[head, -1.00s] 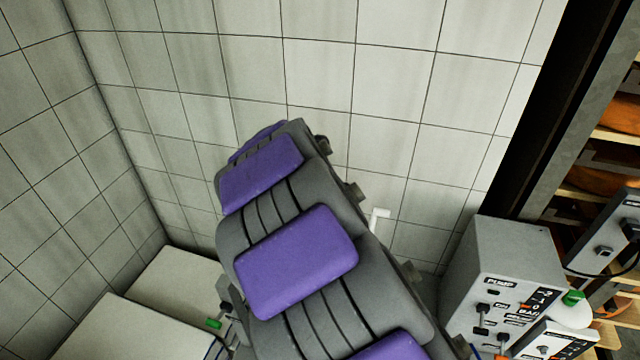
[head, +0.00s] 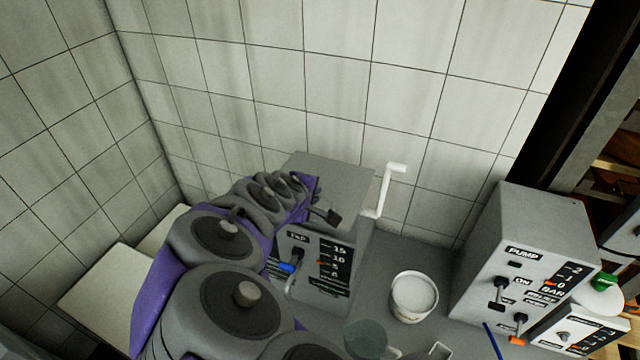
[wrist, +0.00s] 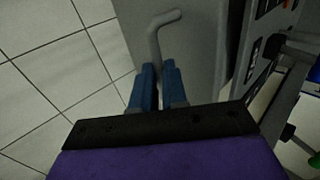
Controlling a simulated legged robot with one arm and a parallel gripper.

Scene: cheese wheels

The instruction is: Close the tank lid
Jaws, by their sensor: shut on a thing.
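The tank is a grey box (head: 318,270) with a scale and a blue tap on its front. Its grey top (head: 345,183) shows behind my arm; I cannot make out a lid seam or how far the lid stands open. A pale bent handle (head: 383,190) rises at the right of the box, and it also shows in the wrist view (wrist: 156,42). In the head view my purple-grey arm covers the tank's left side, and the fingertips are not clear.
A pump box (head: 525,260) with switches stands at the right. A white cup (head: 413,297) sits on the grey bench between the boxes. A greenish round vessel (head: 367,338) stands near the front. Tiled walls close off the back and left.

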